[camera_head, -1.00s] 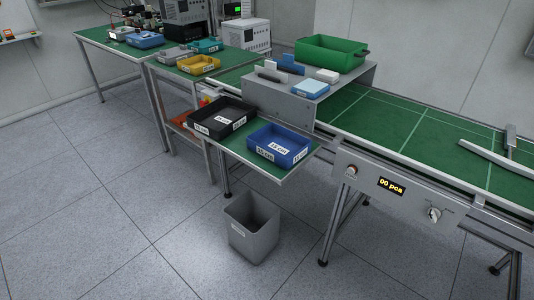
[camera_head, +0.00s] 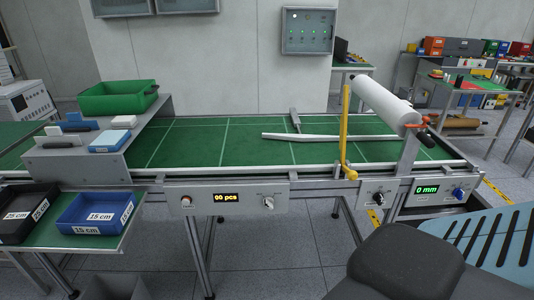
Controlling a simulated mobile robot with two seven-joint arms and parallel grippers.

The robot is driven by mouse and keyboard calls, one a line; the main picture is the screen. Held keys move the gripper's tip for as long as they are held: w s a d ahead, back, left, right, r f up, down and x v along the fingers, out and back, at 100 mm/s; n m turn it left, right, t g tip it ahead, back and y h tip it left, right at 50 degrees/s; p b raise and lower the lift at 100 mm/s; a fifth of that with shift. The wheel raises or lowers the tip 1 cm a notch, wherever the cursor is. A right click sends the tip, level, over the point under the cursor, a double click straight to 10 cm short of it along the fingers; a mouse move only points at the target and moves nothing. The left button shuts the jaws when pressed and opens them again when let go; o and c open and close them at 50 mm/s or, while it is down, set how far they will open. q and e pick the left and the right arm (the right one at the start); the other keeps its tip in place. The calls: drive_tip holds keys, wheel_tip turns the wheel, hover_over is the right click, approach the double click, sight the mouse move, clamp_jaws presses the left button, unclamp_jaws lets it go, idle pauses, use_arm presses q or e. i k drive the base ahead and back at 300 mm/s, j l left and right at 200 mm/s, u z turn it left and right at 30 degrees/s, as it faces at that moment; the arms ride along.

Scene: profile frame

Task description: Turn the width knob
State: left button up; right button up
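The worktable's front carries two control panels. The right one has a green "0 mm" display (camera_head: 427,189) with a blue knob (camera_head: 458,193) just right of it. A dark round knob (camera_head: 378,199) sits on a light plate left of that display. The left panel has a "00 pcs" display (camera_head: 226,197), a light knob (camera_head: 268,202) to its right and a red button (camera_head: 186,201) to its left. The small labels are too small to read, so I cannot tell which knob is marked width. Neither gripper is in view.
A dark rounded shape (camera_head: 405,268) and a slatted blue one (camera_head: 490,243), seemingly a chair, stand before the right panel. A white roll (camera_head: 385,100) and a yellow bar (camera_head: 345,135) stand above the table. Blue (camera_head: 95,212) and black bins are at left.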

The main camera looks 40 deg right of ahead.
sight(378, 198)
drive_tip(key=z, duration=2.15)
